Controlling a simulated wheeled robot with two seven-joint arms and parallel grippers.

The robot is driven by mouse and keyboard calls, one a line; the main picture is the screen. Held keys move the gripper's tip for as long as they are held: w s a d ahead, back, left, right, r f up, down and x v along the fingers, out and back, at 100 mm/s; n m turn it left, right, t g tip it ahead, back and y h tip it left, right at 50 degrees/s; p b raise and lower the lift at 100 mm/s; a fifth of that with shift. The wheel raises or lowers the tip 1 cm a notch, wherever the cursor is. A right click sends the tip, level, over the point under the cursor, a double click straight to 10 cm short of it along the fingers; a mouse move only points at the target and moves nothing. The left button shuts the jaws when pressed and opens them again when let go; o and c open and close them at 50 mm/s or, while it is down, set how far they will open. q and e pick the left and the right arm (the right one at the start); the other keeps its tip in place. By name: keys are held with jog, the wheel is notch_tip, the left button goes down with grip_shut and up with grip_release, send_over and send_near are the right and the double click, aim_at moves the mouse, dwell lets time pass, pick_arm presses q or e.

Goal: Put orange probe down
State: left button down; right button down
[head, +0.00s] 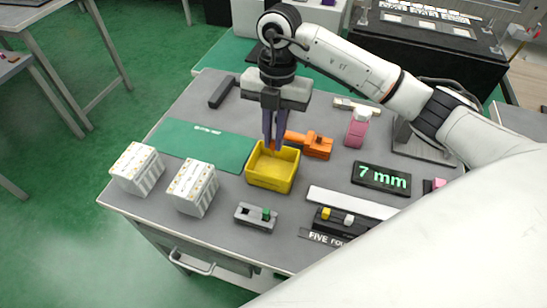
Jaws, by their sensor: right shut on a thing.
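My right gripper (273,142) reaches down from above at the middle of the table. Its dark fingers are shut on the orange probe (318,147), whose narrow left end meets the fingers. The probe's blocky part extends to the right, beyond the yellow bin (271,183). The fingertips overlap the back of this open bin in the picture. Whether the probe touches the table is hard to tell. My left gripper is not in view.
A green mat (205,147) and two white boxes (137,168) (192,187) are to the left. A pink bottle (357,128) and a "7 mm" display (382,179) stand right. A grey lever fixture (256,216) lies in front. Grey table shows behind the mat.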

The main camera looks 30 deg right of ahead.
aim_at(274, 157)
jog(key=shift+f, duration=2.95)
jog(key=shift+f, duration=0.15)
jog(key=c, duration=1.8)
grip_release()
jog(key=r, duration=0.8)
jog(key=w+d+r, duration=0.1)
jog(key=r, duration=0.3)
jog(key=shift+r+b, duration=0.15)
jog(key=shift+b, duration=0.15)
